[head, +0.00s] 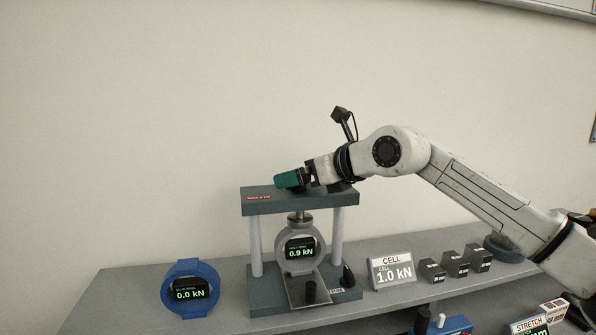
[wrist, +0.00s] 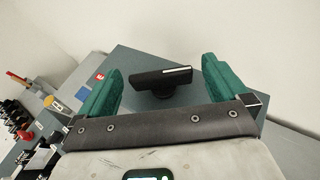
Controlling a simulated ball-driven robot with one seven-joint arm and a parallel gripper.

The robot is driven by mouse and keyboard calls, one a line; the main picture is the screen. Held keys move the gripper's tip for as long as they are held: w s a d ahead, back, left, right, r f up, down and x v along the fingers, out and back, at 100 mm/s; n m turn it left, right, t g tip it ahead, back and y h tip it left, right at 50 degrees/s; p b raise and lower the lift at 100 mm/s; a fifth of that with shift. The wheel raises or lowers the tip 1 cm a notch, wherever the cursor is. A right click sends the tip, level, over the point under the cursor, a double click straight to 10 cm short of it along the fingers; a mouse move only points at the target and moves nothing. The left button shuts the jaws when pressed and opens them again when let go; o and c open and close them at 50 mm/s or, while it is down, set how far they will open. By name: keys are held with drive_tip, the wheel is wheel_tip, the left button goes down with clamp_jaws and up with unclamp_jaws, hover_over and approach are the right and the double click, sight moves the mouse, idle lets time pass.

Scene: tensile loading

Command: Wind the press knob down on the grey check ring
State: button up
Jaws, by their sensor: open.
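The press (head: 258,205) stands on the bench with a dark teal top plate, two pale columns and a base. The grey check ring (head: 322,254) stands upright in it under the round press foot (head: 299,217); its display reads 0.9 kN. The black press knob (wrist: 165,80), a bar with a white line, sits on the top plate in the wrist view; the head view hides it behind my gripper. My gripper (head: 284,180) is over the top plate, its green fingers open. In the wrist view my gripper (wrist: 162,75) has one finger on each side of the knob, both apart from it.
A blue ring (head: 168,290) reading 0.0 kN stands left of the press. A CELL sign (head: 392,271) showing 1.0 kN stands to the right, then three small dark boxes (head: 455,263). A STRETCH sign (head: 528,325) is low at right.

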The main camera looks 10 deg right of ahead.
drive_tip(key=shift+x, duration=0.85)
drive_tip(key=c, duration=0.9)
